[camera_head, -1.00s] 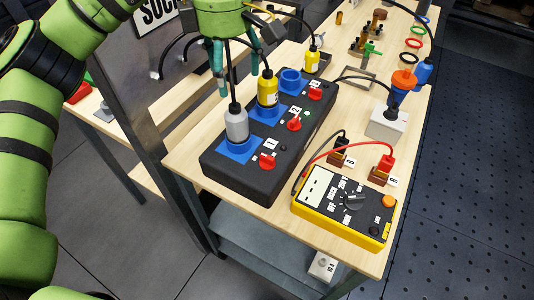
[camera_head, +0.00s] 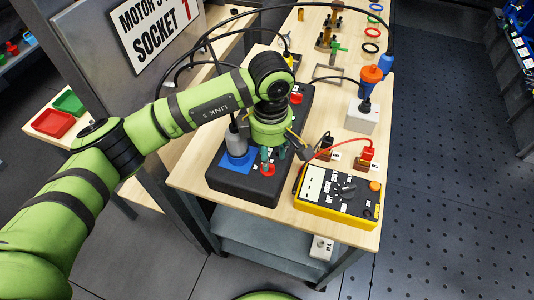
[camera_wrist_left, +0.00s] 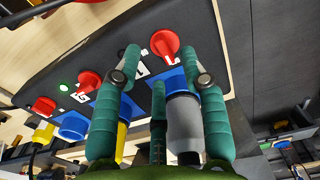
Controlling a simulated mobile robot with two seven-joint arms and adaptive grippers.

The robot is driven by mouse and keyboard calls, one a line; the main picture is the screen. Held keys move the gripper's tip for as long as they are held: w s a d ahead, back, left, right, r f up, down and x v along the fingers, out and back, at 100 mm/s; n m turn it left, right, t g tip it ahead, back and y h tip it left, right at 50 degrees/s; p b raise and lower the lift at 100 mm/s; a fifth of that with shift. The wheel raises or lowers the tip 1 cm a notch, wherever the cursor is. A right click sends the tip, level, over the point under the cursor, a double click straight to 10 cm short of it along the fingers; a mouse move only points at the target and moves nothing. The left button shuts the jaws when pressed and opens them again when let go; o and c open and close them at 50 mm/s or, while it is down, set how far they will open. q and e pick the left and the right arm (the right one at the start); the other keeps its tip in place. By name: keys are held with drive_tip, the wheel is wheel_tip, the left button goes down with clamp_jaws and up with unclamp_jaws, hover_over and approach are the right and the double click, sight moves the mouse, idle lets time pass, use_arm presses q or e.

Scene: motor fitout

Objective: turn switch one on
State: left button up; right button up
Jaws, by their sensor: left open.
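The black switch box (camera_head: 228,183) stands on the wooden bench. Red switch one (camera_head: 268,170) is at its near end, beside the grey plug (camera_head: 236,143) in a blue socket. My left gripper (camera_head: 270,158) is above switch one, teal fingers pointing down. In the left wrist view the fingers of the gripper (camera_wrist_left: 160,62) are spread apart. The red knob of switch one (camera_wrist_left: 164,43) lies just beyond and between the fingertips; I cannot tell whether they touch it. My arm hides much of the box's middle in the head view.
A yellow multimeter (camera_head: 340,195) lies right of the box, with red and black leads. A grey block with an orange-and-blue plug (camera_head: 362,118) stands behind it.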

use_arm(q)
wheel_tip(320, 180, down, 2)
drive_tip(key=shift+f+p, duration=0.1)
drive_tip(key=shift+p, duration=0.25)
drive_tip(key=shift+a+f, duration=0.15)
drive_tip(key=shift+f, duration=0.35)
drive_tip(key=shift+c, duration=0.8)
clamp_jaws()
use_arm(e)
drive_tip(key=shift+a+r, duration=0.15)
drive_tip(key=shift+r, duration=0.55)
